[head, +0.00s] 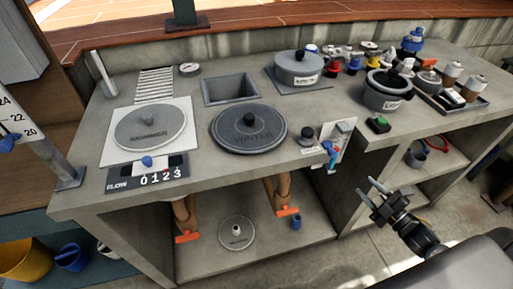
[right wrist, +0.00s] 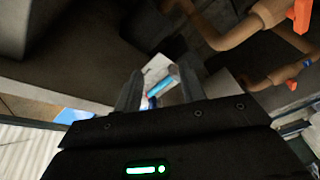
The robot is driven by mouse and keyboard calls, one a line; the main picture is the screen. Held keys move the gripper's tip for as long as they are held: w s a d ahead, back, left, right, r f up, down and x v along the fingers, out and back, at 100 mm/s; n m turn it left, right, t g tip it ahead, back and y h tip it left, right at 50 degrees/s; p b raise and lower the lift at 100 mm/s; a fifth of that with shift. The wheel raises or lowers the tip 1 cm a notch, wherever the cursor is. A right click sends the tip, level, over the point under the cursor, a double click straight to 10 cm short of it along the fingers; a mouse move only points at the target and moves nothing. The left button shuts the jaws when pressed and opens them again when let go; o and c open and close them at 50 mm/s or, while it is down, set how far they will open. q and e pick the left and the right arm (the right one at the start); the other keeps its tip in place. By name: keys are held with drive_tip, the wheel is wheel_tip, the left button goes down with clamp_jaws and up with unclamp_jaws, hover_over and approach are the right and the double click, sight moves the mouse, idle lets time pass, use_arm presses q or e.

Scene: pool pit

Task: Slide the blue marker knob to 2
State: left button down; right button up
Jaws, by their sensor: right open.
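The blue marker knob (head: 147,161) sits on a dark scale plate (head: 150,178) at the front left of the counter, in the head view. My right gripper (head: 366,187) is open and empty, in front of the counter at the right, far from the knob. In the right wrist view, its two fingers (right wrist: 157,88) are apart, with a blue and white object beyond them. The marker knob is not recognisable there. My left gripper is out of view.
A round SKIMMER lid (head: 150,128) lies behind the plate and a WINTER lid (head: 249,129) to its right. A blue-handled valve (head: 330,150) is at the counter's front edge. Pots stand at back right.

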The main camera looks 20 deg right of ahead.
sight(331, 156)
drive_tip(key=s+a+r+n+y+b, duration=0.1)
drive_tip(key=a+r+n+y+b, duration=0.1)
drive_tip(key=a+r+n+y, duration=0.7)
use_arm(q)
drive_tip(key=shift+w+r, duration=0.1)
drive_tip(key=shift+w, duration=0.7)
use_arm(e)
drive_tip(key=shift+w+a+r+m+h, duration=0.35)
drive_tip(key=shift+w+a+r, duration=0.4)
drive_tip(key=shift+w, duration=0.6)
drive_tip(key=shift+w+a+r+m+h, duration=0.1)
drive_tip(key=shift+w+a+r+m, duration=0.6)
drive_tip(key=shift+w, duration=0.65)
drive_tip(key=shift+w+a+r+m+h, duration=0.2)
drive_tip(key=shift+w+a+r, duration=0.35)
drive_tip(key=shift+w+r, duration=0.6)
drive_tip(key=shift+w+f, duration=0.2)
drive_tip(key=shift+f, duration=0.05)
clamp_jaws()
